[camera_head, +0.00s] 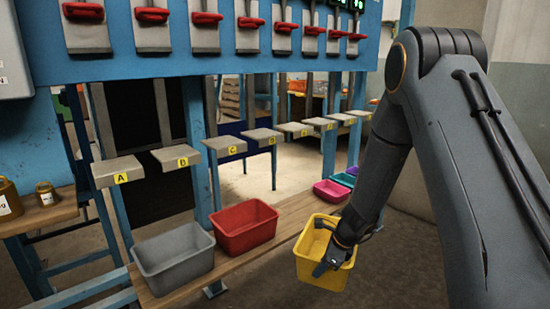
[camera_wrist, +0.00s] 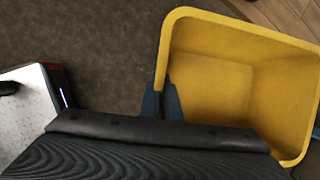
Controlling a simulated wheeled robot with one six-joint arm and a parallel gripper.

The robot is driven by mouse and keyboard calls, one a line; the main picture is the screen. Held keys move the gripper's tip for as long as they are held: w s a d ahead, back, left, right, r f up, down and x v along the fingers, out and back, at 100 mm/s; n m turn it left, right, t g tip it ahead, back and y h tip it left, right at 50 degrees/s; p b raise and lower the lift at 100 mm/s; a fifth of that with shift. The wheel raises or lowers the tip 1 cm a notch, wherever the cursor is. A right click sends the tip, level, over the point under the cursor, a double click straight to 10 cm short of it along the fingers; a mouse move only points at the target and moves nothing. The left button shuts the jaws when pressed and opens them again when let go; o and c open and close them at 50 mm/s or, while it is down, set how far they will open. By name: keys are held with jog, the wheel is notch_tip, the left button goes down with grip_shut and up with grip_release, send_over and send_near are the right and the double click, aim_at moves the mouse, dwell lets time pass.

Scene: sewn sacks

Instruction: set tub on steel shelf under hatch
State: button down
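A yellow tub (camera_head: 306,262) is in the air in front of the wooden bench, with its open top facing up. My gripper (camera_head: 327,263) is shut on one wall of it. In the wrist view, the fingers (camera_wrist: 162,100) sit on either side of the wall of the yellow tub (camera_wrist: 205,85), which looks empty. Small grey shelves stick out in a row under the blue panel with its red-handled hatches. Shelf A (camera_head: 118,170), shelf B (camera_head: 177,156), shelf C (camera_head: 225,145) and shelf D (camera_head: 263,136) look bare; more shelves continue to the right.
A grey tub (camera_head: 174,262) and a red tub (camera_head: 245,227) stand on the wooden bench (camera_head: 292,215). Pink, teal and purple tubs are farther along. Brass-coloured weights (camera_head: 47,194) rest on a side table at left. Blue posts stand between the shelves.

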jog(key=r+n, duration=0.1)
jog(key=s+a+n+g, duration=0.1)
jog(key=n, duration=0.1)
jog(key=s+a+r+n, duration=0.1)
jog(key=n, duration=0.1)
jog(key=shift+s+a+r+g+y, duration=0.1)
jog(key=shift+r+g+y, duration=0.2)
jog(key=shift+g+y, duration=0.1)
jog(key=s+d+r+n+g+h+p, duration=0.1)
jog(key=s+d+r+n+g+p, duration=0.1)
jog(key=s+d+r+n+p, duration=0.2)
jog(key=s+d+r+n+g+h+p, duration=0.2)
jog(key=s+r+n+p, duration=0.5)
jog(key=s+n+p, duration=0.4)
jog(key=shift+s+d+n+g+h, duration=0.3)
jog(key=shift+s+d+n+g, duration=0.25)
jog(key=shift+d+n, duration=0.5)
jog(key=shift+w+a+f+p, duration=0.1)
jog(key=shift+a+f+p, duration=0.1)
jog(key=shift+p, duration=0.15)
